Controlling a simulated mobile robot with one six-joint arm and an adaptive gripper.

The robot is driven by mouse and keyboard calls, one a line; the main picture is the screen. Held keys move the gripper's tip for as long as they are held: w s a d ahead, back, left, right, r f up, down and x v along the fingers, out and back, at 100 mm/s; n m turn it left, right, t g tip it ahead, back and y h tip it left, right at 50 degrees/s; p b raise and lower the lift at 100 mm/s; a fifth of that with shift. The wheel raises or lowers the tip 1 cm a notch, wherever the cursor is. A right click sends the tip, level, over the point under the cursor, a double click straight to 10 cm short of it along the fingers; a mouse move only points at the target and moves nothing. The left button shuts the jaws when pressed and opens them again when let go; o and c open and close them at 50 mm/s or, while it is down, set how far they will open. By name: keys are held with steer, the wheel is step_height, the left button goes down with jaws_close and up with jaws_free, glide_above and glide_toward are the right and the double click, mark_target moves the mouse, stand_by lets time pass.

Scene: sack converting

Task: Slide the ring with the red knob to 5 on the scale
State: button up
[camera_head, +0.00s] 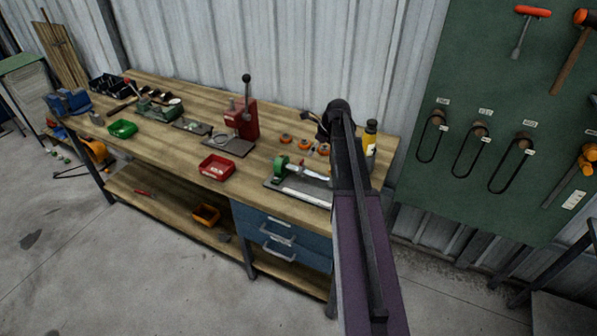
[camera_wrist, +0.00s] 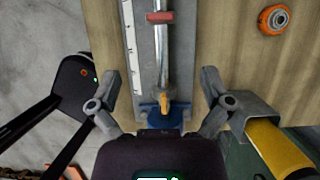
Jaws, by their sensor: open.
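In the wrist view a bright metal rod (camera_wrist: 161,60) runs lengthwise over a grey base plate (camera_wrist: 143,45). A white scale strip (camera_wrist: 131,50) lies along its left side; its numbers are too small to read. A red piece (camera_wrist: 160,17) sits across the rod near the top edge, perhaps the ring's red knob. An orange-yellow piece (camera_wrist: 139,101) and a blue block (camera_wrist: 160,113) are at the near end. My gripper (camera_wrist: 160,78) is open, fingers either side of the rod, touching nothing visible. The fixture (camera_head: 283,184) also shows on the bench in the head view.
An orange wheel (camera_wrist: 273,19) lies right of the fixture in the wrist view. In the head view, a red press (camera_head: 243,118), a red tray (camera_head: 216,167) and a yellow bottle (camera_head: 369,138) stand on the wooden bench (camera_head: 180,140). My arm hides the fixture's right end.

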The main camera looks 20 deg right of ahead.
mark_target(303, 167)
steer(key=shift+b+x, duration=6.25)
steer(key=shift+x, duration=0.65)
steer(key=shift+c, duration=0.2)
